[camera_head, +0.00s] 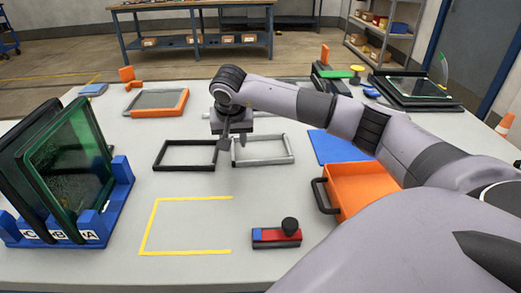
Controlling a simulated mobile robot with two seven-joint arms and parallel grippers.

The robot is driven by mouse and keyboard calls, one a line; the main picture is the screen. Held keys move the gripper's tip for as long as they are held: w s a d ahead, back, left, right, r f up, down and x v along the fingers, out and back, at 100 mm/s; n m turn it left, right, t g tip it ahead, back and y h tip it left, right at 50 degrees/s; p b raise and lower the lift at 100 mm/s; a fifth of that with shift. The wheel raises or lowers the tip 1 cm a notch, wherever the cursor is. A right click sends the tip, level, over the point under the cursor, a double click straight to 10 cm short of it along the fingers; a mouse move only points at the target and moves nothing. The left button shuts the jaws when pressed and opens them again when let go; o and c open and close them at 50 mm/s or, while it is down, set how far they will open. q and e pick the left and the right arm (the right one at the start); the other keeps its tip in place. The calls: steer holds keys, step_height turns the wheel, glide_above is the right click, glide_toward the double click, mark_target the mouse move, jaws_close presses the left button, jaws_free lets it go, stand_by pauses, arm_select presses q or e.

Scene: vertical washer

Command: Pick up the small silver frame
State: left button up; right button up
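The small silver frame (265,162) lies flat on the table, just right of a black frame (186,167) of similar size. My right gripper (232,145) points down at the silver frame's left side. Its two dark fingers stand apart, one on each side of that bar as it appears; the hand hides part of the frame's left and back edges. Exact contact cannot be told. My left gripper is out of view.
A blue rack (118,200) with dark glass panels stands at left. An orange tray (362,185) and blue mat (335,146) lie right, under my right arm. A yellow outline (150,225) marks clear table in front. A red-blue block with a black knob (277,237) sits near the front.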

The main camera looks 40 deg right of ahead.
mark_target(233, 149)
steer(key=x, duration=0.3)
steer(key=shift+w+f, duration=0.25)
jaws_close()
